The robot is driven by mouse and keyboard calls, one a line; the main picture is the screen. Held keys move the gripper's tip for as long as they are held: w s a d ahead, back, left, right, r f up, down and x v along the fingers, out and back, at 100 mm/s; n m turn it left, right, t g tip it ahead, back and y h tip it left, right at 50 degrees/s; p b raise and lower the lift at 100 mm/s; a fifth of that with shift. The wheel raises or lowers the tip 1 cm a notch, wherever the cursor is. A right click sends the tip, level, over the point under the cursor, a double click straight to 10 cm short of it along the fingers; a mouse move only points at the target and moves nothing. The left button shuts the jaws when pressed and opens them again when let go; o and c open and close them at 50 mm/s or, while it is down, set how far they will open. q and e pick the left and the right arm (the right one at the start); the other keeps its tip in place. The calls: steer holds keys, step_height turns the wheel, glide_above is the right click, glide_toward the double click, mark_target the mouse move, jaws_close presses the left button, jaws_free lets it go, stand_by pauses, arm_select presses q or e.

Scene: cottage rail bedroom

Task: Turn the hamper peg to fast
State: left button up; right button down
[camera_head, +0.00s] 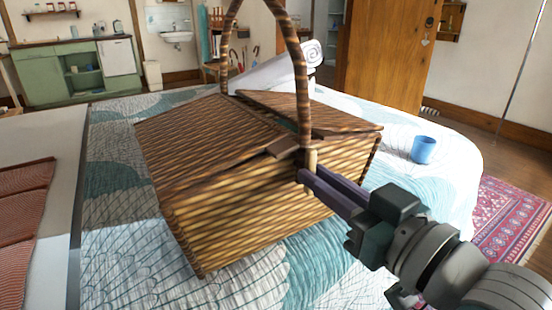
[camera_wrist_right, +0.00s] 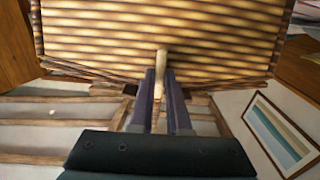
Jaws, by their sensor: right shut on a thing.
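The hamper (camera_head: 235,205) is a brown striped wicker basket with a tall arched handle (camera_head: 298,60) and two lid flaps, standing on the bed. Its peg (camera_head: 311,158) is a small pale wooden piece at the front right, below the handle's foot, and looks roughly upright. My right gripper (camera_head: 307,177) reaches in from the lower right and is shut on the peg. In the right wrist view the peg (camera_wrist_right: 162,62) sits between the two dark fingers, against the wicker wall. The fingers hide part of the peg. My left gripper is not in view.
The bed (camera_head: 115,200) has a blue and white patterned quilt. A blue mug (camera_head: 423,150) stands on it right of the hamper. A rolled white towel (camera_head: 290,65) lies behind. Red folded cloth (camera_head: 22,190) lies at the left.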

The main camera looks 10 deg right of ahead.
stand_by(0.3)
steer(key=c, duration=0.9)
jaws_free()
steer(key=p+v, duration=0.2)
steer(key=v, duration=0.8)
